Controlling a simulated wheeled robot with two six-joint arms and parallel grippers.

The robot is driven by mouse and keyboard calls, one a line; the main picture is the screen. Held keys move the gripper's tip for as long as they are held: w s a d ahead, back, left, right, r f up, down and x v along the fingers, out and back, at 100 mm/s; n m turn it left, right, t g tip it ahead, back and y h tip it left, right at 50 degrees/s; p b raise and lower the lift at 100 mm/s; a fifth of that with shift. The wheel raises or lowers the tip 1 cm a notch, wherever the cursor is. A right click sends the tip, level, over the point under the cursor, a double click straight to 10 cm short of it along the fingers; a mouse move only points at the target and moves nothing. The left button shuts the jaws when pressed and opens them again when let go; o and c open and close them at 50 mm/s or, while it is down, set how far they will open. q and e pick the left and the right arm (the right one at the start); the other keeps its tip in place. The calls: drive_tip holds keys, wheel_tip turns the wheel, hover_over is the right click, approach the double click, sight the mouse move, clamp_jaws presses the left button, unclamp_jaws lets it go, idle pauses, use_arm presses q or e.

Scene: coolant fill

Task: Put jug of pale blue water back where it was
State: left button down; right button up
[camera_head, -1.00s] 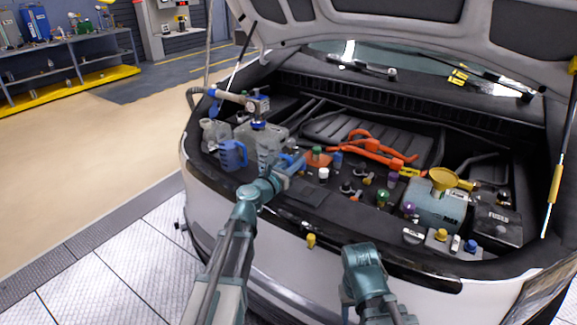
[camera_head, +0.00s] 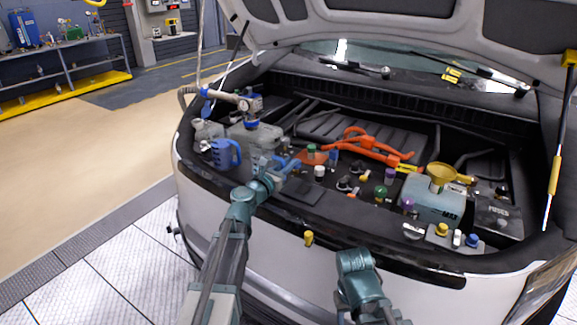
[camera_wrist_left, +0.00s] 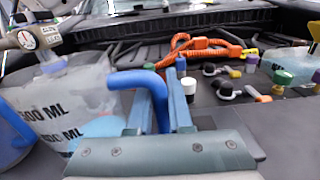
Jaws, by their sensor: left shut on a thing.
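A clear jug with pale blue water (camera_wrist_left: 100,126) is at the left of the left wrist view, marked 500 ML, its lower part cut off by my wrist. Its blue handle (camera_wrist_left: 138,78) reaches between my fingers. My left gripper (camera_wrist_left: 166,88) is shut on that handle. In the head view my left gripper (camera_head: 286,166) is at the front left of the engine bay, and the jug (camera_head: 262,152) shows partly behind it. I cannot tell whether the jug's base touches the surface. My right arm shows at the bottom of the head view, but its gripper fingers do not show.
A blue jug (camera_head: 225,154) stands close on the left. A gauge with a pump body (camera_head: 245,103) rises behind. Several caps, such as a white one (camera_head: 319,171), stand to the right. An orange hose (camera_head: 370,144) lies behind them.

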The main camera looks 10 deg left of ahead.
use_arm(q)
drive_tip(key=shift+f, duration=0.15)
drive_tip(key=c, duration=0.8)
unclamp_jaws()
drive_tip(key=shift+c, duration=0.2)
drive_tip(key=shift+r, duration=0.25)
drive_tip(key=v, duration=1.2)
drive_tip(key=shift+f, duration=0.1)
